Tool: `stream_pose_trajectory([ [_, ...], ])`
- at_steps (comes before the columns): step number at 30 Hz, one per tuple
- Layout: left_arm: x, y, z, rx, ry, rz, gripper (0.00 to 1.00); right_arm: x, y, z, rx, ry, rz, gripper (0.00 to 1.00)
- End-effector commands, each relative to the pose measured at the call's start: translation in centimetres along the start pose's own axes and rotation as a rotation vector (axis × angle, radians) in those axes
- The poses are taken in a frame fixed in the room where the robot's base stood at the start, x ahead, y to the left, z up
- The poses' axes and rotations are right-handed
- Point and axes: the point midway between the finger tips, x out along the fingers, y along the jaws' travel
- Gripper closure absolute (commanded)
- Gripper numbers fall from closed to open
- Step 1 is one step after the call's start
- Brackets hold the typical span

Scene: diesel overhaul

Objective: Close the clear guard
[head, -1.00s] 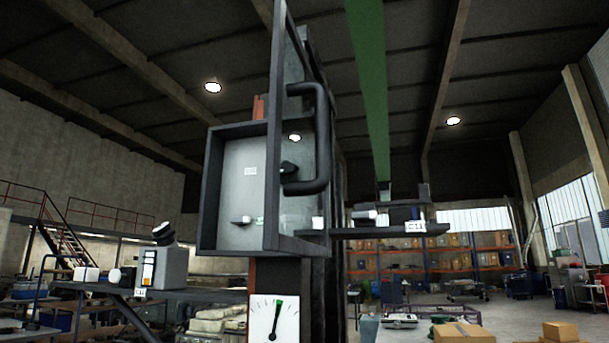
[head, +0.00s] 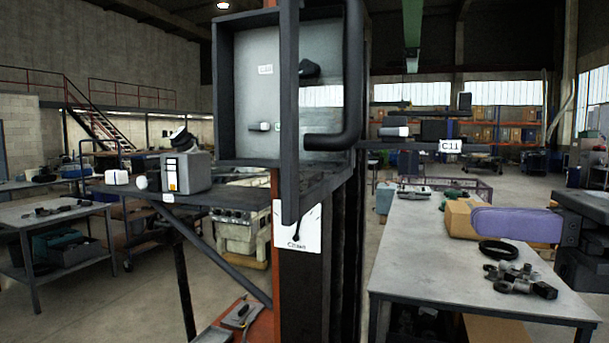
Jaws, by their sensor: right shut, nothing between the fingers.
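The clear guard (head: 290,120) is a dark-framed door on the wall box (head: 226,90). It stands open, swung out towards me and seen nearly edge-on. Its thick dark bar handle (head: 352,85) is on its right side in the picture. Inside the box are a dark knob (head: 308,69) and a small peg (head: 262,126). The guard's top is cut off by the picture's upper edge. My right gripper (head: 488,222), with a purple part in front of a dark body, is at the right, over the table. It is shut, empty, and well apart from the handle. My left gripper is not in view.
A shelf at left holds a grey device (head: 188,173). Another shelf, labelled C11 (head: 449,145), juts out right of the box. A dial plate (head: 285,228) is below the guard. The right-hand table (head: 420,260) carries a cardboard box, a black ring and metal parts.

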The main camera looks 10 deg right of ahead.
Motion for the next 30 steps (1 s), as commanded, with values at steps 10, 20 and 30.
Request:
stream_pose_trajectory([
  [10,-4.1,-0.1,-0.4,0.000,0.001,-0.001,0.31,7.2,0.2,0.5,0.009,-0.005,0.013,1.00],
  [20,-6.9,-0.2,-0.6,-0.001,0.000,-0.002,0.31,12.6,0.1,0.3,0.012,-0.006,0.011,1.00],
  [30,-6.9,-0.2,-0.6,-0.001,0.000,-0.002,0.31,13.3,0.1,-0.1,0.011,-0.005,0.009,1.00],
])
